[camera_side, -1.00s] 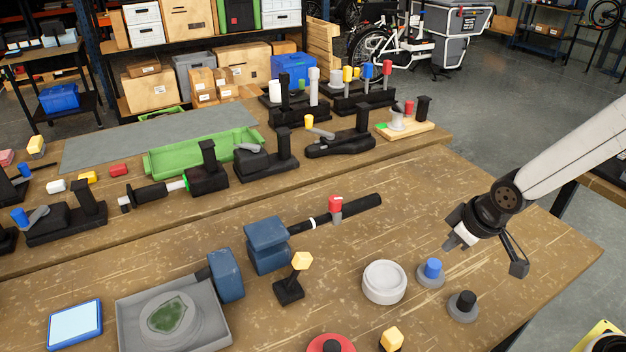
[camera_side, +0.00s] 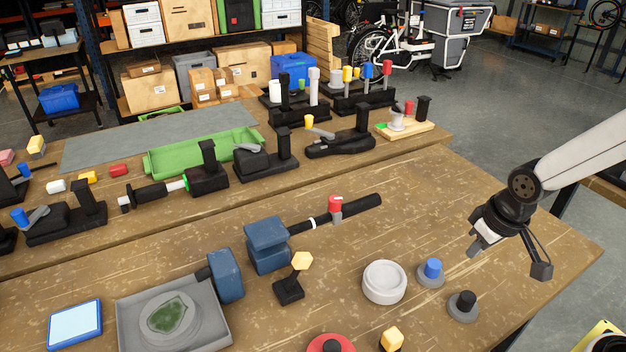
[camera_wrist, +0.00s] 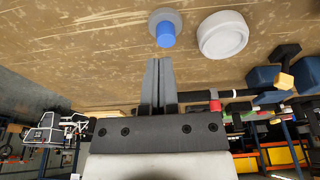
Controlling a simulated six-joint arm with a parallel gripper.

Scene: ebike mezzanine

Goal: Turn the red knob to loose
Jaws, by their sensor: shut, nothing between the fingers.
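A red knob (camera_side: 335,204) stands on a black bar that runs out from a blue clamp block (camera_side: 268,245) on the near bench. The knob also shows in the wrist view (camera_wrist: 215,105), partly hidden behind my gripper's body. My gripper (camera_side: 474,250) is well to the right of the knob, above the right part of the bench and apart from everything. In the wrist view my gripper's fingers (camera_wrist: 159,63) are together and empty, pointing toward the blue knob (camera_wrist: 165,36). No loose marking can be read.
A blue knob (camera_side: 432,268), a black knob (camera_side: 463,305) and a white round dish (camera_side: 384,282) stand left of and below my gripper. A yellow-topped post (camera_side: 290,286), grey tray (camera_side: 222,341) and red disc (camera_side: 330,343) are nearer. Bare wood lies between gripper and red knob.

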